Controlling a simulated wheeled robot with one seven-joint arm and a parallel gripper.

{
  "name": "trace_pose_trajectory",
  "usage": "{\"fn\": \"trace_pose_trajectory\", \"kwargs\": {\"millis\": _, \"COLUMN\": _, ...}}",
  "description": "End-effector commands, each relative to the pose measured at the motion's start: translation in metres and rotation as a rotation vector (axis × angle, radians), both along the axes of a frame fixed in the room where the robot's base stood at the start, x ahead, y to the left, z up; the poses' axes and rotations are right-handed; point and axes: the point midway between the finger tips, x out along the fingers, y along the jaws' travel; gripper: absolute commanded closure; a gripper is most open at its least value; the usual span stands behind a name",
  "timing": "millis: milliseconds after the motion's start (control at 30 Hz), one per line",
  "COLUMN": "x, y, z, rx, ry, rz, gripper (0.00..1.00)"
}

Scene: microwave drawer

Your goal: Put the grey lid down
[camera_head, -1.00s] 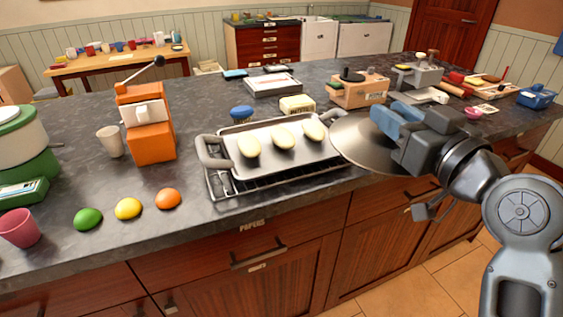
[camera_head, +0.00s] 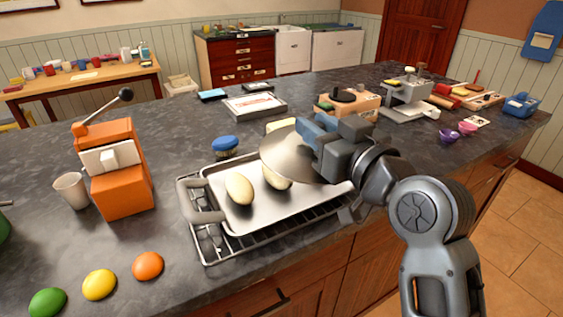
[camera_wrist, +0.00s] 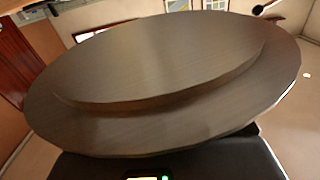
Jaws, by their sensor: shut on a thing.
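The grey lid (camera_head: 292,156) is a round, shallow disc. My gripper (camera_head: 322,142) is shut on it and holds it tilted over the right part of the baking tray in the head view. In the wrist view the lid (camera_wrist: 160,75) fills most of the picture, and the fingers are hidden behind it. I cannot tell whether the lid touches anything below it. The metal tray (camera_head: 265,215) sits on a wire rack and holds pale oval pieces. Two of these show, and the lid and gripper cover the tray's right part.
An orange machine with a lever (camera_head: 122,180) stands left of the tray. Green, yellow and orange (camera_head: 147,266) rounded things lie at the front left. A blue-topped item (camera_head: 225,145) and a wooden box (camera_head: 345,103) stand behind the tray. Bare counter (camera_head: 180,125) shows at the back left.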

Motion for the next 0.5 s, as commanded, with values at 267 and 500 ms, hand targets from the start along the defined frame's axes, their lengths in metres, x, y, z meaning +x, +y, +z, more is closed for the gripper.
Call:
{"fn": "trace_pose_trajectory", "kwargs": {"millis": 267, "x": 0.010, "y": 0.049, "z": -0.027, "rx": 0.001, "ry": -0.001, "rz": 0.002, "gripper": 1.00}}
{"fn": "trace_pose_trajectory", "kwargs": {"millis": 500, "x": 0.012, "y": 0.057, "z": -0.043, "rx": 0.001, "ry": 0.001, "rz": 0.000, "gripper": 1.00}}
